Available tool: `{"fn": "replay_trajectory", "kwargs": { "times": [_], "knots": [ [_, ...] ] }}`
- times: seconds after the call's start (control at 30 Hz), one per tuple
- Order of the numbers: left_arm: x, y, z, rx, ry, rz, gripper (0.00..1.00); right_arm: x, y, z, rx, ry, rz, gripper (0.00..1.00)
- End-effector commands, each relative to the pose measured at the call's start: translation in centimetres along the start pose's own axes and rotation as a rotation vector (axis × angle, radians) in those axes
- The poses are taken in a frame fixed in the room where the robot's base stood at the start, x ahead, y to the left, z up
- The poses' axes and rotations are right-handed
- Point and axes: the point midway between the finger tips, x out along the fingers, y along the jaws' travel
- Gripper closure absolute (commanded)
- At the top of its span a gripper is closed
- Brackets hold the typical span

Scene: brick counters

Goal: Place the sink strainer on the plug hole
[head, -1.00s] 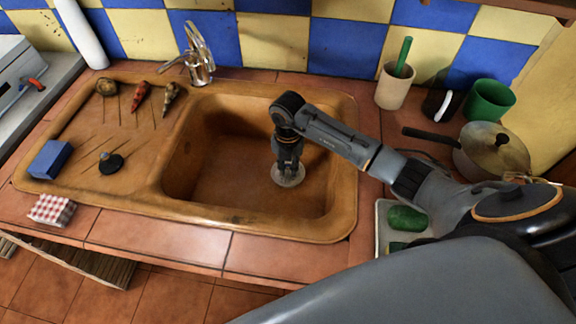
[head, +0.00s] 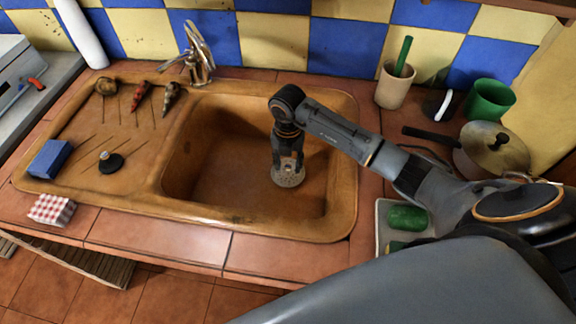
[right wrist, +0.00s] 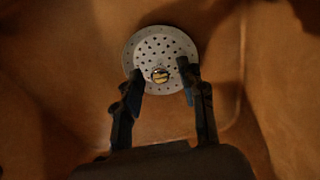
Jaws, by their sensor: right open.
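The sink strainer (right wrist: 160,60), a pale round disc with many holes and a small shiny knob in its middle, lies on the floor of the brown sink basin (head: 215,165). In the head view the strainer (head: 288,179) shows below my right gripper (head: 288,172). In the right wrist view the fingers of my right gripper (right wrist: 160,80) are open, one on each side of the knob and apart from it. No open plug hole shows; whether it is under the strainer cannot be told. My left gripper is not in view.
A faucet (head: 198,55) stands behind the basin. At right are a lidded pan (head: 490,150), cups and a tray with green items (head: 407,218).

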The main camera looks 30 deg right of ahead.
Motion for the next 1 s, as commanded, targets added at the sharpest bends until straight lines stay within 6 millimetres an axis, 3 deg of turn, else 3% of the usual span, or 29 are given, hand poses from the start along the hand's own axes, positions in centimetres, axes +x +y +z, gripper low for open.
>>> {"fn": "replay_trajectory", "kwargs": {
  "times": [0.3, 0.5, 1.0],
  "knots": [
    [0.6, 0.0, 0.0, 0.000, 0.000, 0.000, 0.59, -6.9, 0.0, 0.1, -0.001, -0.004, 0.002, 0.59],
    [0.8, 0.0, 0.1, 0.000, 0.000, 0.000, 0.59, -9.6, 0.0, 0.0, -0.001, -0.002, 0.001, 0.59],
    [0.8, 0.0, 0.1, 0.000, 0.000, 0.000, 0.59, -10.3, 0.0, 0.0, 0.000, 0.000, 0.000, 0.59]
  ]
}}
